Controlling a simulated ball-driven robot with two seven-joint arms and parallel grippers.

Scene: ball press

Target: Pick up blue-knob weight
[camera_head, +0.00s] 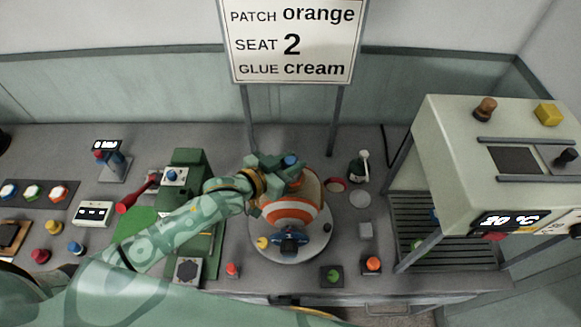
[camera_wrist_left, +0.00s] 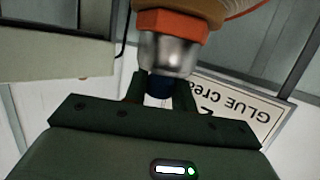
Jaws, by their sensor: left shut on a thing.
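The orange and white ball (camera_head: 288,210) sits on a round pale plate (camera_head: 318,243). My left gripper (camera_head: 284,170) is at the top of the ball, shut on a blue knob (camera_head: 291,160). In the left wrist view the blue knob (camera_wrist_left: 157,88) is between the fingers, with a silver metal body (camera_wrist_left: 168,53) and an orange collar (camera_wrist_left: 170,22) beyond it. The knob and these parts appear to be the blue-knob weight. Whether it touches the ball is unclear. My right gripper is not in view.
A press or oven box (camera_head: 500,150) with a slatted shelf (camera_head: 430,225) stands at the right. A sign (camera_head: 292,42) stands behind the ball. Green machinery (camera_head: 187,165) is at the left. Small knobbed items, including an orange one (camera_head: 373,264), stand along the front.

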